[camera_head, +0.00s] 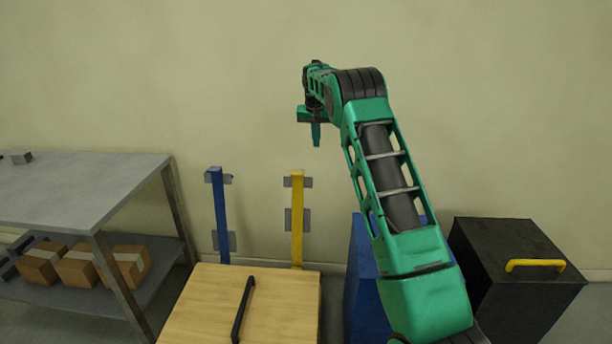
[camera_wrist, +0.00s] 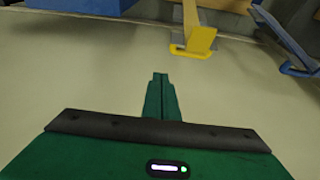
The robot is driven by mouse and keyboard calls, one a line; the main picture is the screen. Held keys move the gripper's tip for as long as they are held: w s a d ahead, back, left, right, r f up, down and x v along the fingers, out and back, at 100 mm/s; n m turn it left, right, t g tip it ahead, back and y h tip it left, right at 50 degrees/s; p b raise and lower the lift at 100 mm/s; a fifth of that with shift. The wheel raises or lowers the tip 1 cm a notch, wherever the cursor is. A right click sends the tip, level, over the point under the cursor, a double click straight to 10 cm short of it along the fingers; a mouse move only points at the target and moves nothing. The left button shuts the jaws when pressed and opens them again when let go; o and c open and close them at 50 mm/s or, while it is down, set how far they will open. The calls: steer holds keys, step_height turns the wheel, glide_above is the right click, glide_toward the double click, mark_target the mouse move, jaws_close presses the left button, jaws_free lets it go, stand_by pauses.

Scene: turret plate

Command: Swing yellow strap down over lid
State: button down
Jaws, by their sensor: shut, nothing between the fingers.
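The yellow strap (camera_head: 297,222) stands upright at the back edge of the wooden lid (camera_head: 202,296), held between grey brackets near the wall. A blue strap (camera_head: 220,215) stands upright to its left. A black bar handle (camera_head: 243,309) lies across the lid. My gripper (camera_head: 316,143) is shut and empty, pointing down, above and to the right of the yellow strap's top and apart from it. In the wrist view, the shut fingers (camera_wrist: 160,76) are over bare surface. The yellow strap (camera_wrist: 201,40) and blue strap (camera_wrist: 282,35) show beyond them.
A grey metal table (camera_head: 75,185) with cardboard boxes (camera_head: 78,268) on its lower shelf stands at left. A blue box (camera_head: 362,285) is partly hidden behind my arm. A black box (camera_head: 510,255) with a yellow handle (camera_head: 535,263) stands at right. The wall behind is bare.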

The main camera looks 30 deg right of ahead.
steer(key=w+d+f, duration=0.1)
steer(key=w+f, duration=0.4)
steer(key=f, duration=0.4)
steer(key=w+d+f, duration=0.1)
steer(key=w+f, duration=0.5)
steer(key=f, duration=0.3)
steer(key=shift+t, duration=0.3)
steer(key=s+a, duration=0.3)
steer(key=shift+s+r, duration=0.15)
steer(key=shift+s, duration=0.05)
steer(key=shift+d, duration=0.15)
